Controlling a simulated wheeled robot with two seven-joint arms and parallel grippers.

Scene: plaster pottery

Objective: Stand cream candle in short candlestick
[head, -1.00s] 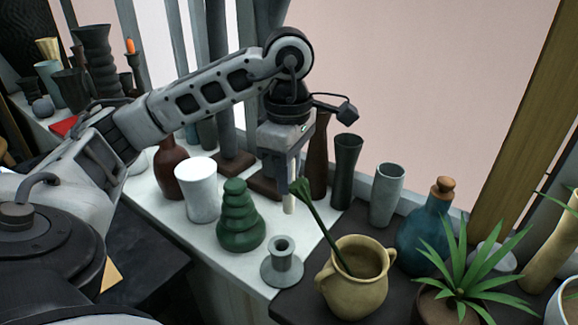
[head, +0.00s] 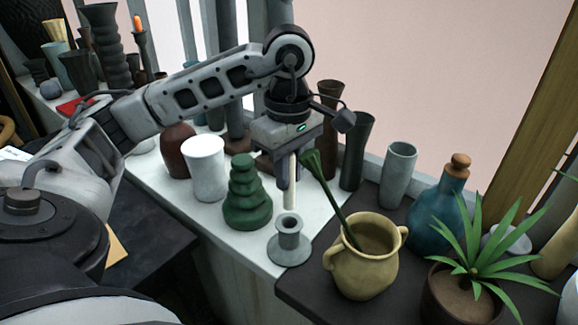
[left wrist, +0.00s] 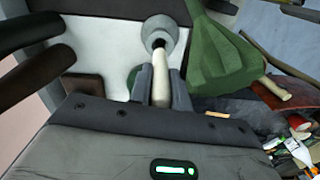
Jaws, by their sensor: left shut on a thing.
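My left gripper (head: 287,178) is shut on the cream candle (head: 290,197) and points down. The candle hangs upright, its lower end just above or behind the top of the short grey candlestick (head: 289,246); the exact gap is unclear. The candlestick stands on the white sill near its front edge, with a round base and a dark socket. In the left wrist view the candle (left wrist: 161,85) sits between the fingers, its far end near the candlestick's socket (left wrist: 158,33). My right gripper is not in view.
A green stacked vase (head: 246,200) stands close left of the candlestick, with a white cup (head: 205,168) behind it. A tan two-handled jug (head: 365,275) holding a green stalk is close on the right. Dark vases and a blue bottle (head: 437,215) stand farther right.

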